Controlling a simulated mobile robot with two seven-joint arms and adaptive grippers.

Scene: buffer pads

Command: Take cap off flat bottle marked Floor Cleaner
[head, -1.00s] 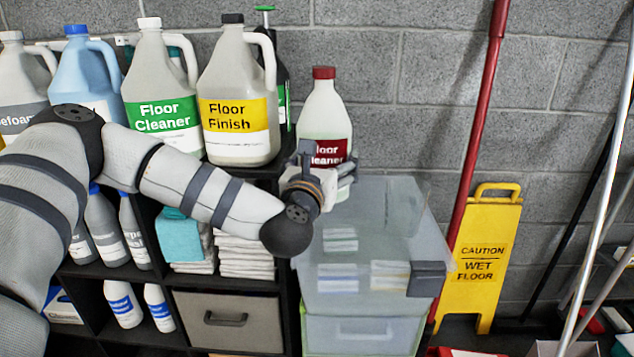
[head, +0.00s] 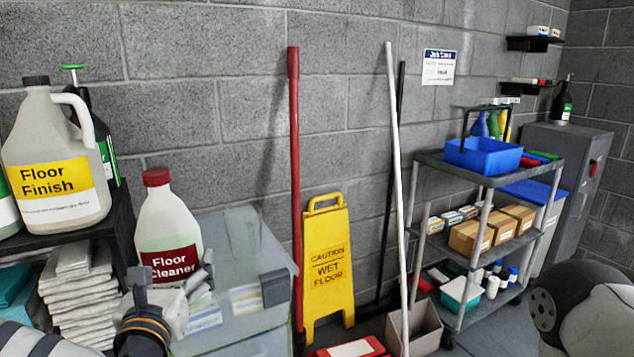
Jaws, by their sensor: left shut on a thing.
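The flat Floor Cleaner bottle (head: 165,222) is pale and translucent with a dark red label, at lower left in the head view. It stands close to upright, with its red cap (head: 156,177) on its neck. My left gripper (head: 172,292) is shut on the bottle around its lower part, below the label. The bottle's base is hidden by the gripper. Part of my right arm (head: 585,315) shows at the lower right edge; its gripper is out of view.
A Floor Finish jug (head: 52,165) stands on the dark shelf left of the bottle. A clear lidded bin (head: 240,240) is just behind and right of it. A red pole (head: 294,190), a yellow wet-floor sign (head: 327,265) and a loaded grey cart (head: 425,158) stand further right.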

